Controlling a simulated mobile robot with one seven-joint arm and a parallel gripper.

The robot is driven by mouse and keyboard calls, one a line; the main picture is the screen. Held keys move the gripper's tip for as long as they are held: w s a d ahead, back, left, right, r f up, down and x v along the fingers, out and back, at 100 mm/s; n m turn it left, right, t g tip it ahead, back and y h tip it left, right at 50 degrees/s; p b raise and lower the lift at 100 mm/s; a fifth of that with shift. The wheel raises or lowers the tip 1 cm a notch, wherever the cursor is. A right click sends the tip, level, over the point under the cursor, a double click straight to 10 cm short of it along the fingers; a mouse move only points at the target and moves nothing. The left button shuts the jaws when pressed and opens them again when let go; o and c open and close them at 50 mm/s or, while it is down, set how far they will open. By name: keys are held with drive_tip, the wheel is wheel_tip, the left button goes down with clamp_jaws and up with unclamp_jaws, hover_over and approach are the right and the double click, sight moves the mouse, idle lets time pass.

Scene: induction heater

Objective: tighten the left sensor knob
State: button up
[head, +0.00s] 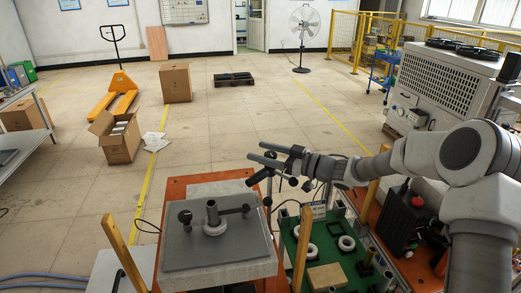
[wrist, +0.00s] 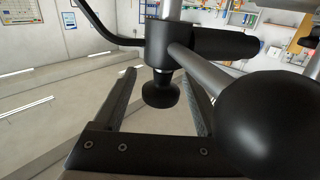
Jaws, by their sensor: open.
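In the wrist view a small black knob (wrist: 160,91) sits under a black clamp (wrist: 158,45) on a metal post. My gripper (wrist: 160,76) is open, with one finger on each side of this knob; I cannot tell whether either finger touches it. A large round black knob (wrist: 270,115) is close to the camera at the right. In the head view my gripper (head: 257,152) points left above the black sensor bracket (head: 261,177) behind the heater plate. The knobs there are small and partly hidden, so I cannot tell which is the left one.
The grey heater plate (head: 218,243) with a metal post and black-handled arms stands at front. A green tray (head: 328,236) with rings and blocks lies to its right. Wooden posts (head: 302,245) stand near it. Open floor lies beyond.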

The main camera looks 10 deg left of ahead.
drive_tip(key=shift+a, duration=0.45)
drive_tip(key=shift+c, duration=0.3)
clamp_jaws()
drive_tip(key=shift+w+f+m+t+b, duration=0.15)
drive_tip(key=shift+m+t+b, duration=0.25)
drive_tip(key=shift+t+b, duration=0.25)
drive_tip(key=shift+w+d+m+t+h, duration=0.1)
drive_tip(key=shift+m+t+h, duration=0.2)
drive_tip(key=shift+t, duration=0.15)
drive_tip(key=shift+o, duration=0.3)
unclamp_jaws()
